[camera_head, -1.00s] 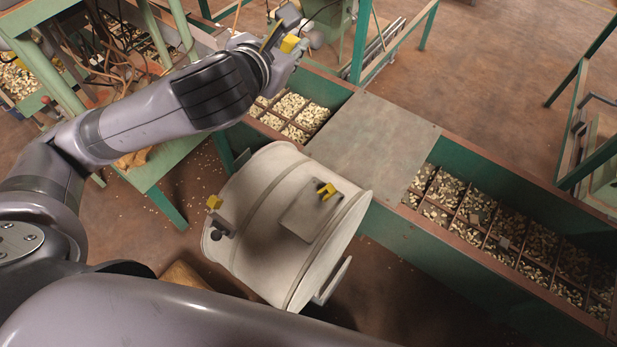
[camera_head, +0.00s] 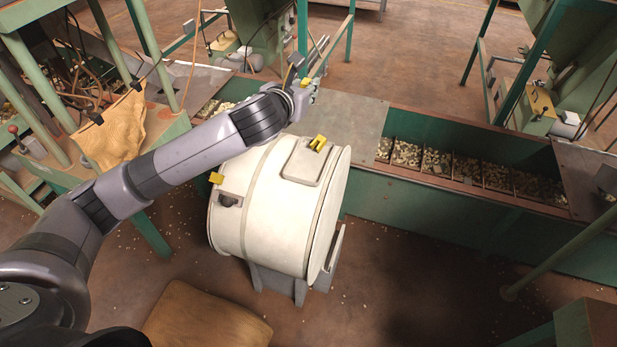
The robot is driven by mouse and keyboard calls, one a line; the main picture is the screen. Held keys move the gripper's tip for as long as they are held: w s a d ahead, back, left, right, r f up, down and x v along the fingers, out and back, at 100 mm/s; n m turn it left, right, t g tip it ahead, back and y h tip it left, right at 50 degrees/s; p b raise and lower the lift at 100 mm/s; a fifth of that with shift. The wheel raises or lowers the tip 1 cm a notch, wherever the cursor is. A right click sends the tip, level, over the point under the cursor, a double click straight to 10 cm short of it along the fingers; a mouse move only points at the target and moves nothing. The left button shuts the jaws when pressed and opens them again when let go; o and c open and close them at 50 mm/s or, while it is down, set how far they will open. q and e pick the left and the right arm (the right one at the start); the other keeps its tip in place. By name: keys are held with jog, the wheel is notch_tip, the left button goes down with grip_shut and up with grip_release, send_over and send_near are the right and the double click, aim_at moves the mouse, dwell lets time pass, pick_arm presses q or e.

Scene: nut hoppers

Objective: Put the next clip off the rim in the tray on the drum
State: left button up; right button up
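A white drum (camera_head: 262,225) lies on its side on grey feet in the middle of the view. Another yellow clip (camera_head: 216,178) sits at the drum's left rim, above a dark fitting. My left gripper (camera_head: 312,72) is beyond the drum, over the trough's grey cover. A small yellow patch (camera_head: 305,83) shows at the gripper; whether it is a held clip is unclear. My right gripper is out of view.
A long green trough (camera_head: 430,205) with compartments of nuts (camera_head: 445,162) runs behind the drum to the right. A grey cover plate (camera_head: 350,122) lies on it.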

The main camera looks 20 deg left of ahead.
pick_arm(q)
jog(key=w+f+b, duration=0.1)
jog(key=f, duration=0.5)
jog(key=w+f+b, duration=0.1)
jog(key=f, duration=0.6)
jog(key=w+f+b, duration=0.1)
jog(key=f, duration=0.5)
jog(key=shift+a+f, duration=0.2)
jog(key=shift+f, duration=0.75)
notch_tip(320, 180, down, 4)
jog(key=shift+r+b, duration=0.25)
jog(key=shift+b, duration=0.45)
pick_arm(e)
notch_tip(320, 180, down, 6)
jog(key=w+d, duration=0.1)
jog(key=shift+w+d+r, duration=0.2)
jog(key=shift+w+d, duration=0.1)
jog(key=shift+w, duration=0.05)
pick_arm(q)
jog(key=shift+f, duration=0.1)
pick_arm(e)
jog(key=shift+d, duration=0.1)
pick_arm(q)
jog(key=o, duration=0.9)
jog(key=shift+o, duration=0.2)
